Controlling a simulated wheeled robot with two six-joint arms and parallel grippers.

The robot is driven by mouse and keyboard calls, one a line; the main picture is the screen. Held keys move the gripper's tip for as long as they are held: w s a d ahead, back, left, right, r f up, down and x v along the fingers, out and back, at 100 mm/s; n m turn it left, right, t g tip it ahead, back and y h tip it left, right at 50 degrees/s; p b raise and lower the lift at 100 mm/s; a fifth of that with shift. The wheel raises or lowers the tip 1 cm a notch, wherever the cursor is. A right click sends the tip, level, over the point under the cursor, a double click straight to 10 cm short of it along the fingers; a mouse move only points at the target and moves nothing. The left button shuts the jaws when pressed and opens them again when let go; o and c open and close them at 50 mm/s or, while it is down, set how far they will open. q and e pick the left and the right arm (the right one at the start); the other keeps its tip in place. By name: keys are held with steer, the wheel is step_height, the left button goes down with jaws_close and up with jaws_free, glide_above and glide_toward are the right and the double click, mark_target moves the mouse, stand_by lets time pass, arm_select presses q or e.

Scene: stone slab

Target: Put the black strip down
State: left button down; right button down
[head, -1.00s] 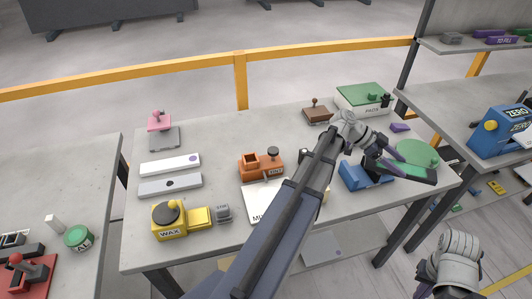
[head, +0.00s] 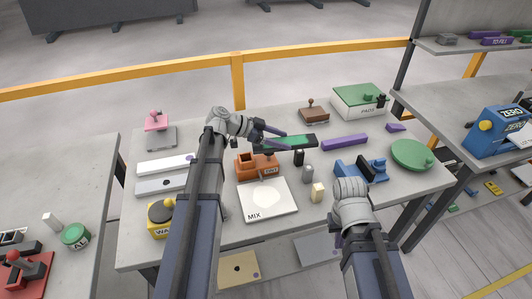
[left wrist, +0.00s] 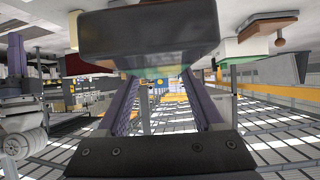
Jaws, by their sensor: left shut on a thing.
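The black strip (head: 300,142), with a green patch on its face, is held above the table behind the orange block. My left gripper (head: 264,138) is shut on its left end. In the left wrist view the strip (left wrist: 150,35) spans the jaws as a dark bar across the top. I cannot tell whether the strip touches anything below. My right gripper (head: 338,237) is low at the table's front edge, and its fingers are mostly hidden by its own wrist.
Near the strip are an orange block (head: 257,163), a purple bar (head: 345,142), a small black piece (head: 299,158) and a white MIX board (head: 266,203). A blue holder (head: 352,170) and a green disc (head: 412,153) stand right. Light bars (head: 163,165) lie left.

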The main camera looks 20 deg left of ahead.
arm_select(q)
steer(key=w+a+r+n+t+y+p, duration=0.1)
steer(key=w+a+r+p, duration=0.4)
steer(key=a, duration=0.6)
step_height(320, 180, down, 6)
steer(key=b, duration=0.6)
steer(key=shift+w+a+f+n+t, duration=0.25)
steer(key=shift+w+a+n+t, duration=0.1)
steer(key=shift+a, duration=0.1)
step_height(320, 180, down, 10)
steer(key=b, duration=1)
steer(key=shift+f, duration=0.1)
